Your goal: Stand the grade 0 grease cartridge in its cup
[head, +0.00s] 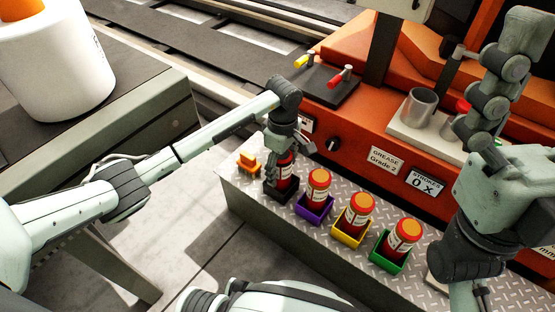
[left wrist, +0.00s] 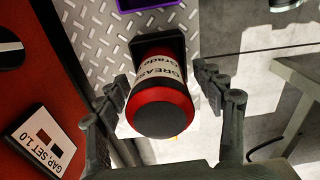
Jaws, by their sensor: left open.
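My left gripper (head: 288,143) reaches down around a red cartridge (head: 284,172) with a black end, which stands in a black holder (head: 280,190) at the left end of the row. In the left wrist view the open fingers (left wrist: 165,108) flank this cartridge (left wrist: 160,108), apart from it. Its white label reads GREASE Grade; the number is unclear. Three orange-topped cartridges stand in purple (head: 314,209), yellow (head: 349,233) and green (head: 388,252) holders. A grey metal cup (head: 420,107) stands on a pale plate. My right gripper (head: 490,95) is at the right, its fingertips not clear.
The orange machine (head: 350,130) rises behind the row, with GREASE Grade (head: 387,160) and STROKES (head: 426,184) signs. A small orange object (head: 248,162) lies left of the black holder. The metal tread shelf (head: 330,262) is bare in front.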

